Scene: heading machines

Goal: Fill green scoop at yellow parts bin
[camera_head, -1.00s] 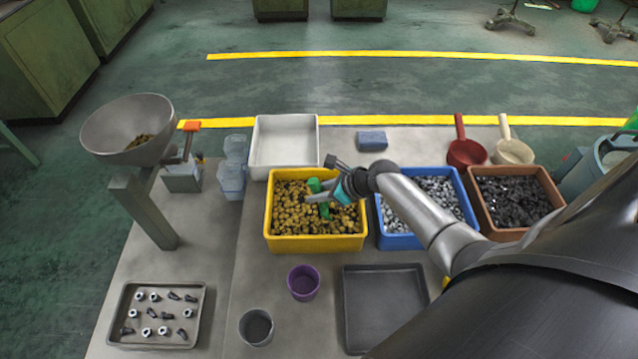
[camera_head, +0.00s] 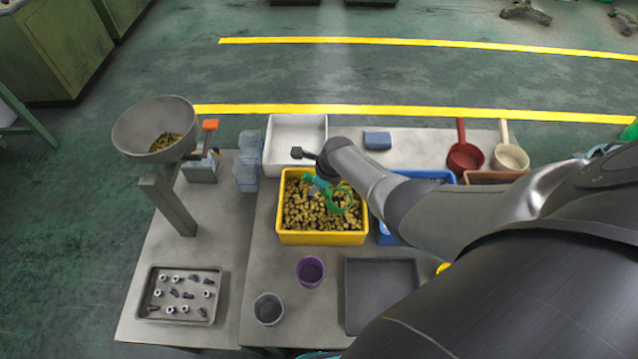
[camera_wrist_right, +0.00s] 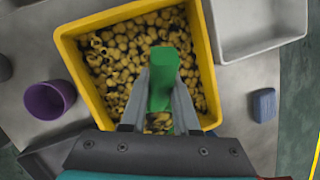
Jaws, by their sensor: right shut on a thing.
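The yellow parts bin (camera_head: 322,238) stands mid-table in the head view, filled with brassy parts; it also shows in the wrist view (camera_wrist_right: 75,62). My right gripper (camera_head: 326,188) is over the bin, shut on the green scoop (camera_head: 345,198). In the wrist view the green of the scoop (camera_wrist_right: 164,75) sits between the two grey fingers of my right gripper (camera_wrist_right: 160,88). The scoop is at or just above the parts; contact is unclear. Brassy parts show between the fingers, but I cannot tell whether they lie in the scoop. My left gripper is not in view.
A white tray (camera_head: 268,150) is behind the bin and a blue bin (camera_head: 388,238) at its right, partly behind my arm. A purple cup (camera_head: 310,272), grey cup (camera_head: 268,310) and dark tray (camera_head: 380,320) stand in front. A hopper (camera_head: 128,130) is at left.

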